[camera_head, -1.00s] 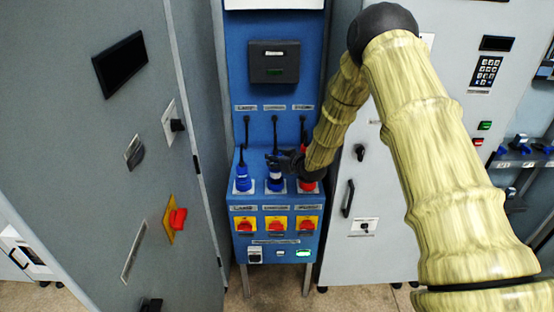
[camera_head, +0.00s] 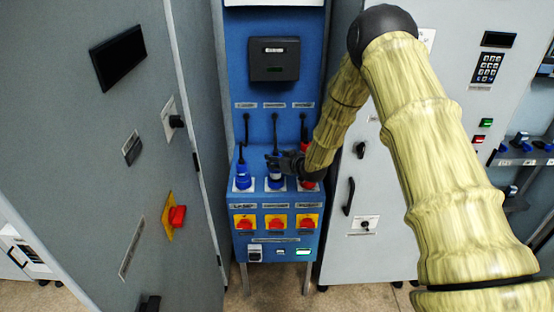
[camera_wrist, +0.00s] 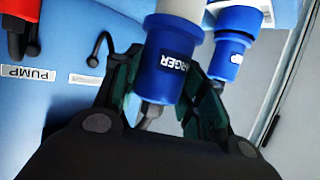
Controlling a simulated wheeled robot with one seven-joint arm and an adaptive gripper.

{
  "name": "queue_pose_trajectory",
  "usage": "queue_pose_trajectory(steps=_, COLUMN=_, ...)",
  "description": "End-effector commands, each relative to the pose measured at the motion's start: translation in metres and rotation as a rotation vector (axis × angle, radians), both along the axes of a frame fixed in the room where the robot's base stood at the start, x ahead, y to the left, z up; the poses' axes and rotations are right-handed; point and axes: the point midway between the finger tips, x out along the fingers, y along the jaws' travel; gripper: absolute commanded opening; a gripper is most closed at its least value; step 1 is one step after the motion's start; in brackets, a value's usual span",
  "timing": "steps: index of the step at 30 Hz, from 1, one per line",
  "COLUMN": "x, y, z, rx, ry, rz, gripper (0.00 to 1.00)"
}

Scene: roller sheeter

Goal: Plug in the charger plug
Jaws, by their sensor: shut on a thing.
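The blue charger plug (camera_head: 275,181) is at the middle socket position of the blue panel, upright in the head view. In the wrist view the charger plug (camera_wrist: 165,68) shows its CHARGER label upside down and a pale collar at its top end. My gripper (camera_head: 275,163) is shut on the plug's body, with a dark finger on each side in the wrist view (camera_wrist: 160,90). The socket's white plate (camera_head: 266,189) shows around the plug's lower end. I cannot tell whether the plug is fully seated, because its lower end hides the opening.
A blue plug (camera_head: 243,178) stands close on the left and a red plug (camera_head: 308,182) close on the right, partly behind my arm. Red-and-yellow switches (camera_head: 277,222) sit below. A grey cabinet (camera_head: 130,150) flanks the left side, and another (camera_head: 345,240) the right.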

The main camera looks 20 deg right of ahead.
Motion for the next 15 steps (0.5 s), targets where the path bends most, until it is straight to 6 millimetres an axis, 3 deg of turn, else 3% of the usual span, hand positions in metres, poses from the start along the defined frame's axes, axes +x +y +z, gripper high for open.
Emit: queue_pose_trajectory(steps=15, x=0.0003, y=0.0001, z=-0.0101, rx=0.0, ry=-0.001, rz=0.0, gripper=0.09)
